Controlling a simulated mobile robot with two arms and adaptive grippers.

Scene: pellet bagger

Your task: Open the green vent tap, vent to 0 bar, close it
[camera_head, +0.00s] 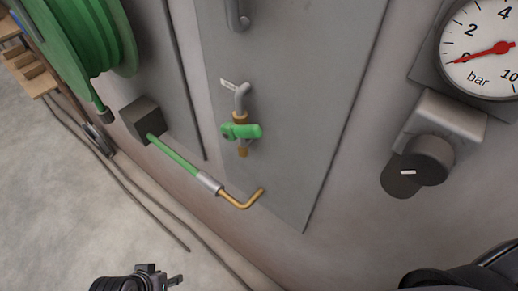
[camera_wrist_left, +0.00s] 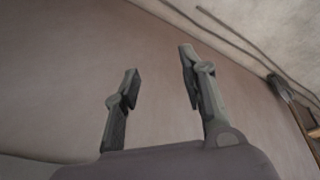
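The green vent tap (camera_head: 241,131) sits on a brass valve below a bent grey pipe on the grey panel. Its green handle lies crosswise to the pipe. A small white tag is beside the pipe. The round gauge (camera_head: 485,60) at the upper right is cut by the frame edge.
A green hose reel (camera_head: 90,35) hangs at the upper left. A green lance with a bent brass tip (camera_head: 240,202) slants below the tap from a dark block (camera_head: 141,119). A black knob (camera_head: 428,160) sits below the gauge. Cables (camera_head: 150,205) lie along the floor.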

